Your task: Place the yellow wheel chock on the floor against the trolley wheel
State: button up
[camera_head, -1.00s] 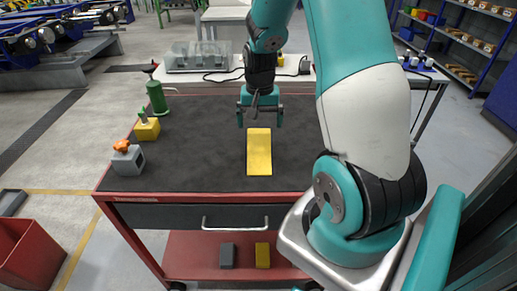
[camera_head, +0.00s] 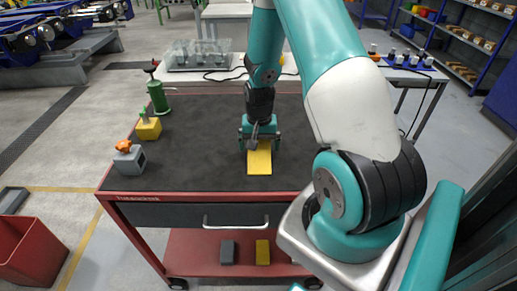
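The yellow wheel chock (camera_head: 259,166), a long wedge-like piece, lies on the dark mat of the red trolley (camera_head: 190,160). My gripper (camera_head: 260,146) points down over the chock's far part and hides some of it. I cannot tell how high the fingertips are above the mat. Parts of two dark trolley wheels show at the bottom edge, a left wheel (camera_head: 178,284) and a right wheel (camera_head: 313,283).
A green bottle-like item (camera_head: 158,98), a yellow block with a green top (camera_head: 148,129) and a grey block with an orange knob (camera_head: 129,160) line the mat's left side. A dark block (camera_head: 227,252) and a yellow block (camera_head: 262,252) sit on the lower shelf. A red bin (camera_head: 35,252) stands left.

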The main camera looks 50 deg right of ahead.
jog(key=c, duration=1)
jog(key=shift+o, duration=0.2)
jog(key=shift+r, duration=0.1)
